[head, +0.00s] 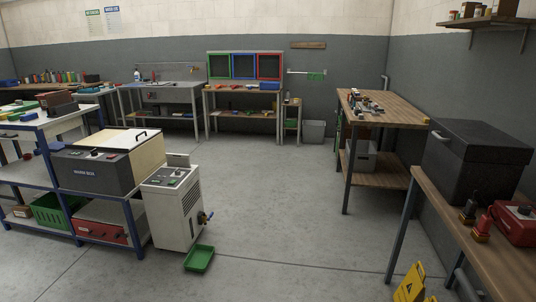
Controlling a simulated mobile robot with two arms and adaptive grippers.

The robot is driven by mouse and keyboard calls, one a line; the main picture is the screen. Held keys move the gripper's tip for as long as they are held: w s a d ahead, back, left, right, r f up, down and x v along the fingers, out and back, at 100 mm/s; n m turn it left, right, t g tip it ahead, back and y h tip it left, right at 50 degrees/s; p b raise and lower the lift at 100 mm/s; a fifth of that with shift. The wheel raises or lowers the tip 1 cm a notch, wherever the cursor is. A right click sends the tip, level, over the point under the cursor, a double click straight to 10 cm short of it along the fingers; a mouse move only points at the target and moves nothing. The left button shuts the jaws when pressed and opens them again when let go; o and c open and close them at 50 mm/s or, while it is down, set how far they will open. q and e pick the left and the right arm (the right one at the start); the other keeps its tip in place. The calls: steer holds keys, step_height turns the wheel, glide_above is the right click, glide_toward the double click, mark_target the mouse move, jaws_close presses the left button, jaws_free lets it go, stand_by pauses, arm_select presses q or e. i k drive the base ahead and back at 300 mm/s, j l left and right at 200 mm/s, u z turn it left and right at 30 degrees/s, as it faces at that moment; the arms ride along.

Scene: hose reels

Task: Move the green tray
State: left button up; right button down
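A shallow green tray (199,259) lies on the concrete floor near the middle of the head view. It sits just in front of the white machine (176,208), below the tap (205,217) on that machine's side. The tray looks empty. Neither of my grippers shows in the head view, so their state and distance from the tray cannot be seen.
A warm box (107,165) stands on a blue-framed shelf (55,186) at left, with a green crate (52,212) below. A wooden bench (480,245) and a yellow floor sign (410,284) are at right. The middle floor is clear.

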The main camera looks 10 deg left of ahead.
mark_target(199, 260)
steer(key=i+j+u, duration=0.15)
steer(key=i+u, duration=0.3)
steer(key=i+l+u, duration=0.1)
steer(key=i+u, duration=0.3)
steer(key=i, duration=0.3)
steer(key=i+l+u, duration=0.2)
steer(key=i+u, duration=0.25)
steer(key=i, duration=0.1)
